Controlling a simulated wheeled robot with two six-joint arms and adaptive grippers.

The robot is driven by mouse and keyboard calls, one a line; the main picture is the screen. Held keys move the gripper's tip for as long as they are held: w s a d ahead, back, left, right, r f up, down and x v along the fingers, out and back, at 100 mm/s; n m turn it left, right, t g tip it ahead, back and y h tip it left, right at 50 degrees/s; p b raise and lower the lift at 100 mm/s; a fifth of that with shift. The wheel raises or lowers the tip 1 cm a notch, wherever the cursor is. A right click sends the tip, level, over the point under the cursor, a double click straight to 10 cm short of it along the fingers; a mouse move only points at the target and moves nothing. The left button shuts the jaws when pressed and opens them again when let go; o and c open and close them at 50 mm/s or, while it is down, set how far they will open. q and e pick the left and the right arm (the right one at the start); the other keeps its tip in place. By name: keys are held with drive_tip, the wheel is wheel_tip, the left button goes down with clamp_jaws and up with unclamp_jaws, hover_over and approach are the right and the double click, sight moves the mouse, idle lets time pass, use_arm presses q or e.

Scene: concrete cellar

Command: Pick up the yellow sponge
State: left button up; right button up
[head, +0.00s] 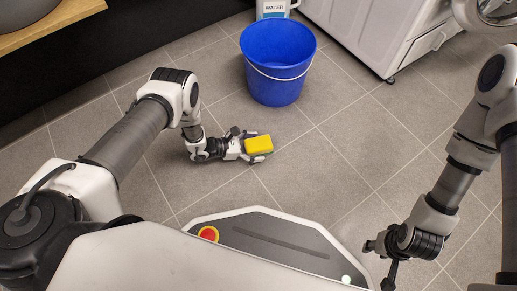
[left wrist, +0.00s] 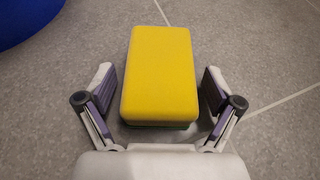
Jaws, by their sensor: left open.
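The yellow sponge (head: 258,145) is a small block with a darker green underside, in front of the blue bucket in the head view. In the left wrist view the sponge (left wrist: 159,72) fills the middle, between the two fingers. My left gripper (head: 247,146) is open at the sponge, with a finger on each side; it also shows in the left wrist view (left wrist: 160,95). A gap shows between each finger and the sponge. My right gripper (head: 380,257) is low at the right, away from the sponge; its fingers are too small and dark to read.
A blue bucket (head: 276,75) with a wire handle stands just behind the sponge. A water container (head: 273,8) is behind it. A white appliance (head: 385,30) stands at the back right, and a wooden counter (head: 45,25) at the upper left. The tiled floor to the right is clear.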

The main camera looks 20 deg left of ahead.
use_arm(q)
drive_tip(key=shift+r, duration=0.1)
drive_tip(key=shift+c, duration=0.6)
drive_tip(key=c, duration=0.9)
drive_tip(key=shift+r+p, duration=0.55)
drive_tip(key=shift+p, duration=0.05)
drive_tip(key=r+p, duration=0.3)
drive_tip(key=shift+s, duration=0.35)
drive_tip(key=s+p, duration=0.2)
drive_tip(key=s, duration=0.2)
drive_tip(key=s+d+p, duration=0.1)
drive_tip(key=s+p, duration=0.1)
drive_tip(key=s, duration=0.3)
drive_tip(key=s+d+r+p, duration=0.1)
drive_tip(key=s+p, duration=0.1)
drive_tip(key=s, duration=0.3)
drive_tip(key=shift+s+p, duration=0.2)
drive_tip(key=shift+p, duration=0.1)
drive_tip(key=shift+s+d, duration=0.1)
drive_tip(key=shift+s, duration=0.3)
